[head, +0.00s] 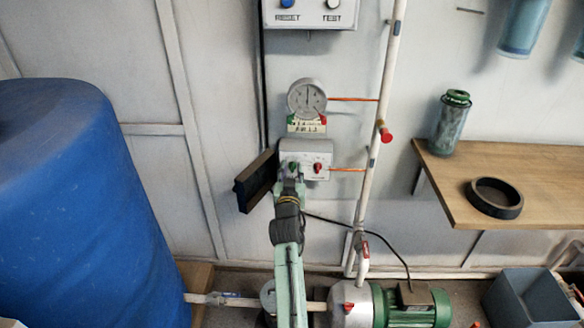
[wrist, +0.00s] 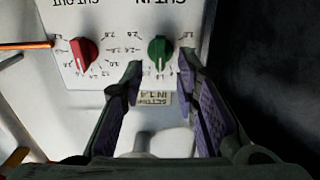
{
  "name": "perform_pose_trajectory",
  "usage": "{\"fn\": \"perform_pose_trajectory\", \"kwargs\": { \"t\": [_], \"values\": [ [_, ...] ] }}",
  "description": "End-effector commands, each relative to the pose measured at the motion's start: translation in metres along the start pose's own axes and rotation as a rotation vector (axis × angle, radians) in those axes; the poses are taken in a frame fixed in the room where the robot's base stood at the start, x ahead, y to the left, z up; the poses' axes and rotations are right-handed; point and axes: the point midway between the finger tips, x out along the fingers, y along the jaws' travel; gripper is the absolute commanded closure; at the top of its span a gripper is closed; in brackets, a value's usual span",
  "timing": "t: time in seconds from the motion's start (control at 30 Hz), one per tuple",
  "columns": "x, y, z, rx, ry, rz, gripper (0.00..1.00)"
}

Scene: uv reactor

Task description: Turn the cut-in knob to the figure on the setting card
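The grey switch box (head: 322,150) on the wall carries a green knob (head: 293,166) and a red knob (head: 317,168). In the wrist view the green knob (wrist: 160,49) has a ring of figures and sits by upside-down lettering that seems to read CUT IN. The red knob (wrist: 84,52) is to its left. A small card (wrist: 154,98) shows between my fingers; its print is blurred, perhaps "IN 1.4". My gripper (wrist: 161,75) is open and empty. Its fingertips stand either side of the green knob in the picture, seemingly just short of it. The exact pointer reading is unclear.
An open dark cover (head: 255,181) hangs left of the box. A gauge (head: 307,97) is above, with a vertical pipe (head: 378,130) at right. A blue barrel (head: 85,200) stands left, a wooden shelf (head: 535,170) right, and a green motor pump (head: 415,305) below.

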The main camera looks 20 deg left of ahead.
Motion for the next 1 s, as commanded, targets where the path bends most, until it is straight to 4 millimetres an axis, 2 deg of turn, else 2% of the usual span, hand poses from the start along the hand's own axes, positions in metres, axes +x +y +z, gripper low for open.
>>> {"fn": "perform_pose_trajectory", "kwargs": {
  "t": [0.13,0.4,0.8,1.0],
  "values": [
    [0.0080,-0.0003,-0.0005,0.000,0.001,-0.001,0.72],
    [0.0087,-0.0003,-0.0001,0.000,0.001,-0.001,0.72],
    [0.0085,-0.0004,-0.0002,0.000,0.001,-0.001,0.99],
    [0.0084,-0.0004,-0.0002,0.000,0.001,-0.001,1.00]
  ]
}}
